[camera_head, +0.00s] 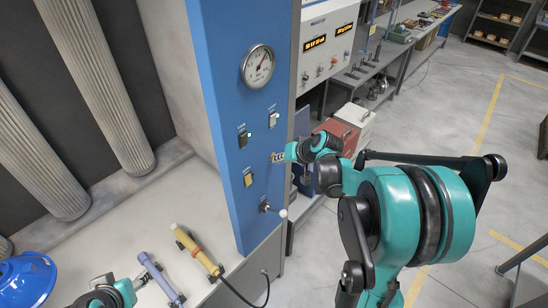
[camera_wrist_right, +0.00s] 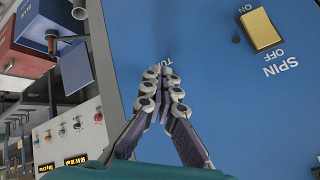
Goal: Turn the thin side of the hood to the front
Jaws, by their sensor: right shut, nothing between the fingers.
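A blue domed shape (camera_head: 25,282), which may be the hood, is at the bottom left of the head view, cut off by the frame edge. Its thin side cannot be made out. My right gripper (camera_head: 278,157) is at the blue panel (camera_head: 220,100). In the right wrist view, its fingertips (camera_wrist_right: 165,90) are together and empty, in front of the panel, partly covering a label beginning "TU". Whether they touch the panel is unclear. A yellow switch (camera_wrist_right: 261,30) marked SPIN, ON and OFF is to their right. My left gripper (camera_head: 108,294) is partly cut off at the bottom edge.
The panel also bears a round gauge (camera_head: 257,66) and a white-tipped lever (camera_head: 268,208). A yellow tool (camera_head: 197,250) and a lavender tool (camera_head: 160,279) are on the pale bench. Ribbed grey columns (camera_head: 105,90) stand at left. Open floor lies at right.

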